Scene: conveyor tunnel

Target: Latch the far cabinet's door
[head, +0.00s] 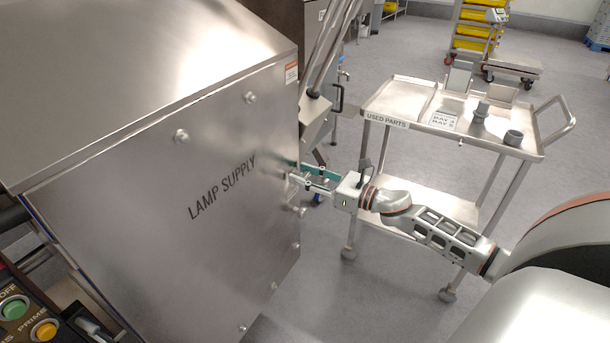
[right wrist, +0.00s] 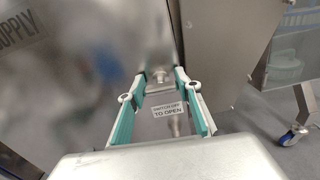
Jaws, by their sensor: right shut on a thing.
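The steel cabinet marked LAMP SUPPLY (head: 225,235) fills the left of the head view. Its broad front door looks closed, with several round studs on it. My right gripper (head: 298,173) is at the door's right edge, its teal-lined fingers shut on the metal latch. In the right wrist view the latch (right wrist: 176,126) lies between the fingers (right wrist: 160,85), near a round bolt at the door's edge. A label reading "SWITCH OFF TO OPEN" (right wrist: 168,109) lies between the fingers too. The fingers hide part of the latch. My left gripper is not in view.
A steel cart (head: 400,102) marked USED PARTS stands right of the cabinet, behind my right arm, with grey parts on top. A control panel (head: 25,312) with green and orange buttons is at the lower left.

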